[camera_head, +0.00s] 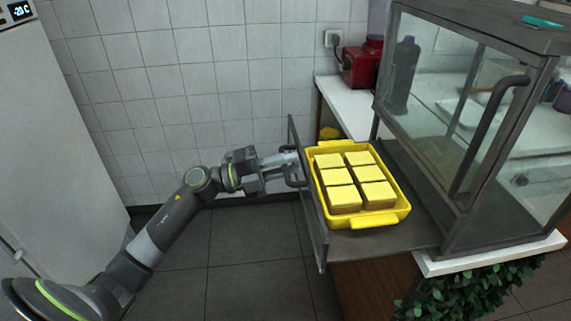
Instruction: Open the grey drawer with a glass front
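The grey drawer (417,236) is pulled out to the left from the grey cabinet. Its front panel (318,238) stands edge-on to the view, so its glass barely shows. A dark handle (294,181) juts from the front's left side. My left gripper (289,164) reaches the handle from the left and appears closed around it; the contact is small and partly hidden. A yellow tray (374,222) with several yellow square cakes (342,197) sits in the drawer. My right gripper is not in view.
The glass-sided cabinet (452,150) stands on a white counter at the right, with a dark bottle (402,75) visible behind it. A red appliance (361,65) is at the back. A tall white appliance (55,130) stands at the left. The floor (255,250) left of the drawer is clear.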

